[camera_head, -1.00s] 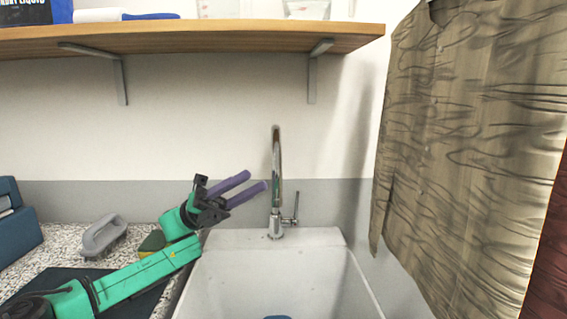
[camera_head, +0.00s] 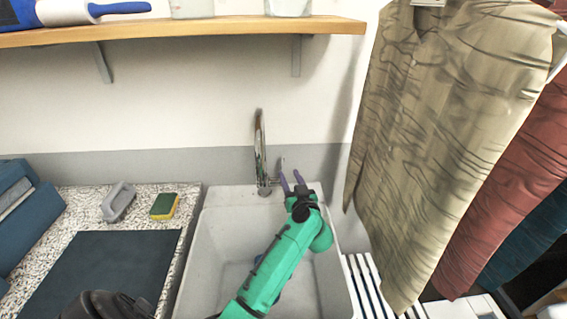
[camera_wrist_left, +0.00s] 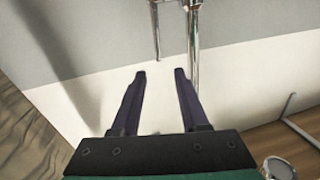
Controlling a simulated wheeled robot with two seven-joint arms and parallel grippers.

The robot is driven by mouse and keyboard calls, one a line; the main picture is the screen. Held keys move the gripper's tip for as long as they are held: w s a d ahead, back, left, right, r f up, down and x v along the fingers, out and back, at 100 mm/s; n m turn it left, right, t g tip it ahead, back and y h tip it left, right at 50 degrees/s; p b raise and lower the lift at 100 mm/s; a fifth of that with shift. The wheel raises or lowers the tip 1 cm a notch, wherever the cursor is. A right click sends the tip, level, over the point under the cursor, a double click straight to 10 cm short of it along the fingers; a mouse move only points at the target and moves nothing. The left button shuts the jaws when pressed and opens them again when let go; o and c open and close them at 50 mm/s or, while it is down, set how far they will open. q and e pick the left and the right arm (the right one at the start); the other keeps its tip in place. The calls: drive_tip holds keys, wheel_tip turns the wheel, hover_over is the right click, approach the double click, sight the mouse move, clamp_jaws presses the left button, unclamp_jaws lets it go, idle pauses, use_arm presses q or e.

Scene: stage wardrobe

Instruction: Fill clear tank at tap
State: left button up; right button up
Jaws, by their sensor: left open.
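The chrome tap (camera_head: 260,150) stands at the back rim of the white sink (camera_head: 205,245), with its thin lever (camera_head: 283,163) on its right. My left gripper (camera_head: 291,178) is open and empty, its purple fingers pointing at the lever. In the left wrist view the lever (camera_wrist_left: 155,28) appears just beyond the gap between the open fingertips (camera_wrist_left: 160,74), with the tap (camera_wrist_left: 194,45) beside it. I cannot tell whether they touch. No clear tank shows plainly. My left arm covers much of the sink, and a small bluish patch shows beside it. My right gripper is not in view.
Clear containers (camera_head: 192,9) on the wooden shelf (camera_head: 190,31) are cut off by the top edge. A patterned shirt (camera_head: 425,130) hangs right of the sink. The speckled counter (camera_head: 75,215) holds a grey handled brush (camera_head: 119,202), a sponge (camera_head: 164,206) and a dark mat (camera_head: 110,265).

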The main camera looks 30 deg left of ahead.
sight(283, 160)
use_arm(q)
drive_tip(key=b+x, duration=0.2)
drive_tip(key=x, duration=0.1)
drive_tip(key=b+x, duration=0.2)
drive_tip(key=x, duration=0.1)
drive_tip(key=b+x, duration=0.3)
drive_tip(key=shift+w+f, duration=0.25)
drive_tip(key=shift+f, duration=0.1)
drive_tip(key=shift+w+a+r, duration=0.1)
drive_tip(key=shift+a+r, duration=0.05)
drive_tip(key=shift+a, duration=0.1)
drive_tip(key=shift+r, duration=0.15)
clamp_jaws()
